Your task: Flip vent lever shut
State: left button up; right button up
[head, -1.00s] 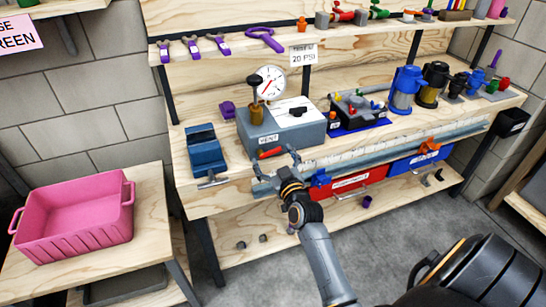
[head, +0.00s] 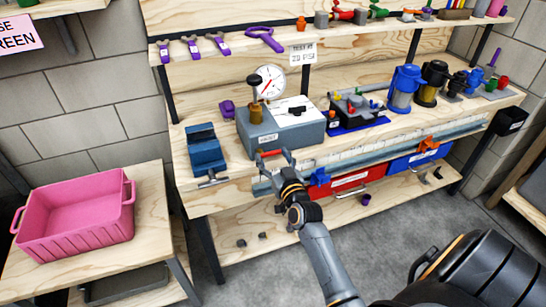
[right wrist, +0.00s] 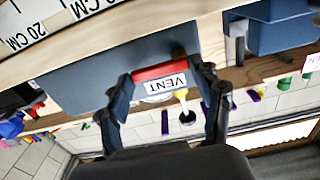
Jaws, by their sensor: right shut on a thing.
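The vent lever is a red bar (head: 271,154) low on the front of the grey gauge box (head: 300,137). In the right wrist view the red lever (right wrist: 160,71) lies across the space between my fingertips, beside the white VENT label (right wrist: 165,84). My right gripper (head: 274,158) is shut on the lever, one finger at each end of it; the fingers are well apart because the bar spans them. The dial gauge (head: 270,82) stands above the box. My left gripper is not in view.
A blue vise (head: 205,153) stands left of the box on the workbench. A black tray-like fixture (head: 357,108) and blue and black canisters (head: 404,88) stand to the right. Red (head: 345,183) and blue bins hang under the bench edge. A pink crate (head: 75,215) sits on the left table.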

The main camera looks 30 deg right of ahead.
jog(key=o, duration=1.2)
jog(key=shift+c, duration=0.2)
jog(key=shift+s, duration=0.1)
jog(key=v, duration=1.2)
jog(key=s+a+f+n+g+y, duration=0.1)
jog(key=a+f+g+y, duration=0.15)
jog(key=f, duration=0.75)
jog(key=s+a+f+g+y, duration=0.1)
jog(key=a+f+g, duration=0.15)
jog(key=f, duration=0.65)
jog(key=s+a+f+n+g+y+p, duration=0.1)
jog(key=s+a+f+g, duration=0.15)
jog(key=s+f, duration=0.4)
jog(key=s+a+f+n+g, duration=0.1)
jog(key=s+a+f, duration=0.2)
jog(key=f, duration=0.7)
jog(key=s+f+g, duration=0.2)
jog(key=s+f, duration=0.3)
jog(key=s, duration=0.4)
jog(key=s+f+n+g, duration=0.1)
jog(key=s+f+g, duration=0.2)
jog(key=s, duration=0.6)
jog(key=s+f+n+g, duration=0.1)
jog(key=s+f+g, duration=0.2)
jog(key=s+f, duration=0.3)
jog(key=s, duration=0.4)
jog(key=shift+f+p, duration=0.35)
jog(key=shift+p, duration=0.05)
